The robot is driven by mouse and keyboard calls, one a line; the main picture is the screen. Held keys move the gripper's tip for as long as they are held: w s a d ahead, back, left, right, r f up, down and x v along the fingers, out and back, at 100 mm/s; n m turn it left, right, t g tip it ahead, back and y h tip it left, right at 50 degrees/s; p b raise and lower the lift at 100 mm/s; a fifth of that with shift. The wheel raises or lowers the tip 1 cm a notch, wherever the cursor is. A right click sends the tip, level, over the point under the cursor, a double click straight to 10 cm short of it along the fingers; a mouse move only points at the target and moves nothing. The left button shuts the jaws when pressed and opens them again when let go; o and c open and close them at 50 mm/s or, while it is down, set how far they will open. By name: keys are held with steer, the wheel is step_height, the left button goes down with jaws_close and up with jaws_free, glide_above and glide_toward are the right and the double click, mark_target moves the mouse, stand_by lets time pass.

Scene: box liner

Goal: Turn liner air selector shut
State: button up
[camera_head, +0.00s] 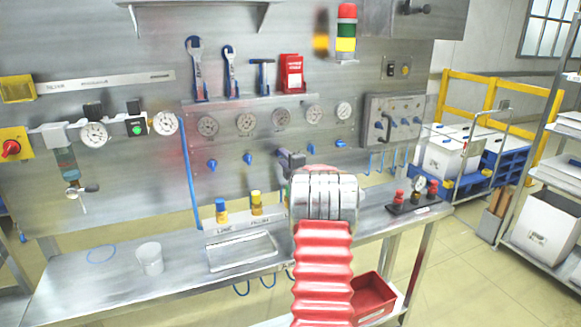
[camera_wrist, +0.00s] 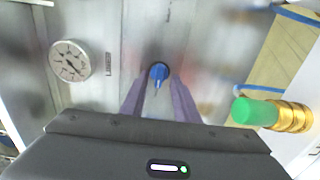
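A blue selector knob (camera_wrist: 158,74) with a dark round base sits on the steel panel, straight ahead in the wrist view. Its blue handle points roughly down the picture. My gripper (camera_wrist: 160,92) is open, with one finger to each side of the knob and gaps between. I cannot tell how far the fingertips are from the panel. In the head view my gripper (camera_head: 290,158) is at the panel's row of blue knobs and hides the knob in front of it. The knob's label is too small to read.
A gauge (camera_wrist: 70,60) is left of the knob. A green-and-brass fitting (camera_wrist: 268,113) is close on the right. Other blue knobs (camera_head: 211,163) line the panel. The bench below holds a white cup (camera_head: 150,258), a tray (camera_head: 241,251) and red-topped fittings (camera_head: 416,193).

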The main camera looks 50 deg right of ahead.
steer(key=v, duration=1.3)
steer(key=shift+s, duration=0.25)
steer(key=shift+a+f, duration=0.1)
steer(key=shift+f, duration=0.05)
